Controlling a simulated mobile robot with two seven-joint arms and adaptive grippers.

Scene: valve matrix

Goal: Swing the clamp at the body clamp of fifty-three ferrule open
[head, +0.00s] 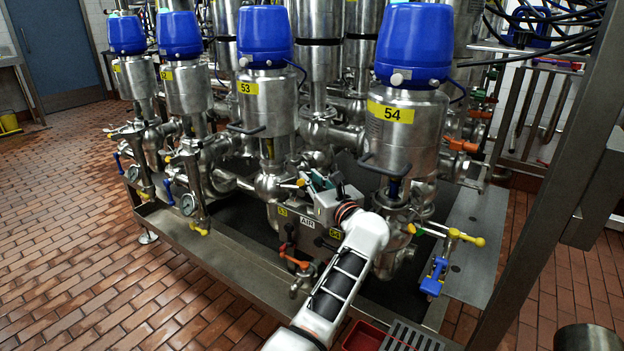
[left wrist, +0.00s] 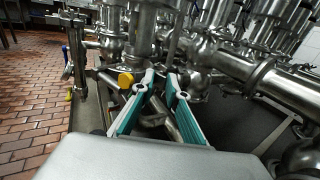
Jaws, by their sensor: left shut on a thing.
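Valve 53 (head: 266,110) stands upright with a blue cap and a yellow label in the head view. Its lower body (head: 272,186) is a rounded steel housing. My left gripper (head: 308,180) is right beside that body, to its right. In the left wrist view, its two teal-padded fingers (left wrist: 162,86) have a narrow gap at the tips and are shut on a slim metal part of the clamp. The clamp's yellow knob (left wrist: 125,80) shows just left of the fingertips. The clamp ring is mostly hidden by the fingers and pipes. My right gripper is not in view.
Valve 54 (head: 407,120) stands close to the right of my left arm. More blue-capped valves (head: 186,88) stand to the left. A grey box labelled AIR (head: 307,222) is below the gripper.

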